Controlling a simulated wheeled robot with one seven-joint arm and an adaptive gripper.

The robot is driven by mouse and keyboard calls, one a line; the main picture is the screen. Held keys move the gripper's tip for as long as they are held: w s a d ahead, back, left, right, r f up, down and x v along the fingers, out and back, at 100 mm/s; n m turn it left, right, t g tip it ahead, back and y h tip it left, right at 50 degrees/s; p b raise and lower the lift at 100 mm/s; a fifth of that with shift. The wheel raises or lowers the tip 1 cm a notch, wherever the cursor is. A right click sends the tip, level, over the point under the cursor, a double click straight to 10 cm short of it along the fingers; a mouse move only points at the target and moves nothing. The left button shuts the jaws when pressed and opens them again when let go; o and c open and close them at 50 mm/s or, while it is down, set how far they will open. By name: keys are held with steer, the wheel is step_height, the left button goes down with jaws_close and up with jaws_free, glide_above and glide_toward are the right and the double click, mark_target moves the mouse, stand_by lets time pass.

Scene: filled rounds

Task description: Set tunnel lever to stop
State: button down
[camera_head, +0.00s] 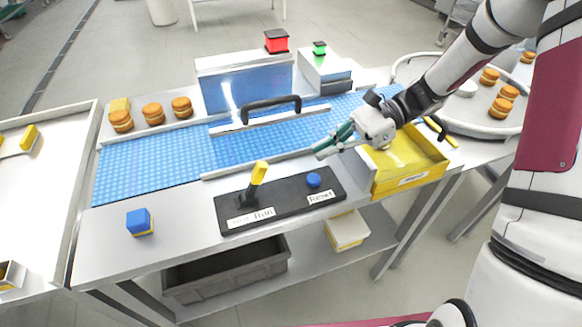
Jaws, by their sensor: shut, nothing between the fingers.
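The tunnel lever (258,174) has a yellow handle on a black stem. It stands on a dark control panel (284,205) at the front of the table, leaning up and to the right in the picture. A white label sits below it; the right word looks like "Run" and the left word is too blurred to be sure. A blue round button (313,180) with a "Reset" label is on the panel's right part. My gripper (322,150) is shut and empty, above the panel's far right side, apart from lever and button.
A blue conveyor (155,160) runs through a tunnel (247,88) with a black handle (271,104). A yellow bin (412,160) stands right of the panel, under my arm. Filled rounds (153,113) line the back left. A red light (276,41) stands behind.

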steer(key=p, duration=0.1)
glide_toward(254, 183)
steer(key=a+f, duration=0.3)
steer(key=shift+s+f, duration=0.2)
steer(key=shift+s, duration=0.1)
steer(key=shift+r, duration=0.1)
steer(key=shift+a+r+h+p, duration=0.25)
steer(key=shift+h+p, duration=0.15)
steer(key=shift+p, duration=0.25)
steer(key=shift+s, duration=0.1)
steer(key=r+h+p, duration=0.1)
steer(key=a+h+p, duration=0.1)
steer(key=shift+s+a+r+t+p, duration=0.3)
steer(key=shift+r+t, duration=0.1)
steer(key=s+a+r+t+h+p, duration=0.1)
steer(key=a+h+p, duration=0.3)
steer(key=a+h, duration=0.1)
steer(key=shift+s+a+r+t+h, duration=0.3)
steer(key=shift+a, duration=0.3)
